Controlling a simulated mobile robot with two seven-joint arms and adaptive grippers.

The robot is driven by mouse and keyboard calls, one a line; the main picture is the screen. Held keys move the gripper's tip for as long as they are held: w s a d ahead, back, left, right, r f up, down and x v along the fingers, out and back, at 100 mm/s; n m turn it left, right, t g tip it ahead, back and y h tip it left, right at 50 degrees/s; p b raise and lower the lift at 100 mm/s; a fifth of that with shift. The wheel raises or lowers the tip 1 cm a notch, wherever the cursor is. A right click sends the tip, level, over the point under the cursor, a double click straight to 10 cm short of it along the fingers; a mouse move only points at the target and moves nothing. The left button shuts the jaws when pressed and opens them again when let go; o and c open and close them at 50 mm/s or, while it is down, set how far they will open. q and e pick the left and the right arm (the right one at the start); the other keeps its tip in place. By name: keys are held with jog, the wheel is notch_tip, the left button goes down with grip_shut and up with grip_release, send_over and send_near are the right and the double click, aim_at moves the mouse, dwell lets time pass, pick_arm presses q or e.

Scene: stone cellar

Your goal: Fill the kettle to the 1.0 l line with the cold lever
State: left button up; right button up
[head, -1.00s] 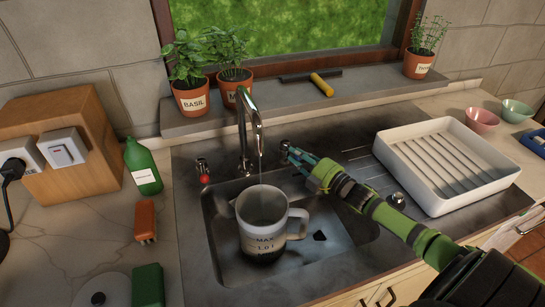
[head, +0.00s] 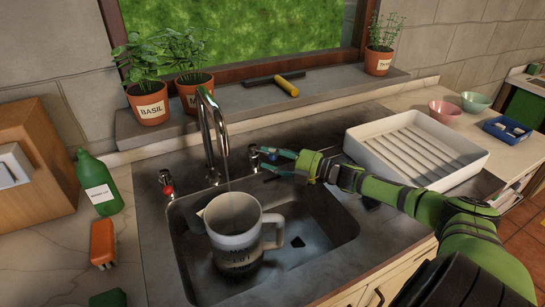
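The white kettle (head: 232,218) stands upright in the sink (head: 320,235) under the spout, its handle to the right. Its side bears MAX and 1.0 l marks. A dark band shows low on its side, below the 1.0 l mark; I cannot read the exact level. A thin stream runs from the chrome tap (head: 209,140) into the kettle. The cold lever (head: 254,157), right of the tap, is partly hidden by my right gripper (head: 272,162), whose fingers are at it. I cannot tell whether they grip it. The red-marked lever (head: 167,186) is left of the tap. My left gripper is out of view.
A green bottle (head: 97,185) and an orange sponge-like block (head: 103,243) are on the left counter. Potted herbs (head: 150,108) and a yellow-handled squeegee (head: 287,86) are on the sill.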

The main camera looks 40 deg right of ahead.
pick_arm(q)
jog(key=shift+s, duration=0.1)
pick_arm(e)
notch_tip(320, 180, up, 10)
jog(key=shift+r, duration=0.1)
dwell(0.5)
jog(key=shift+c, duration=0.4)
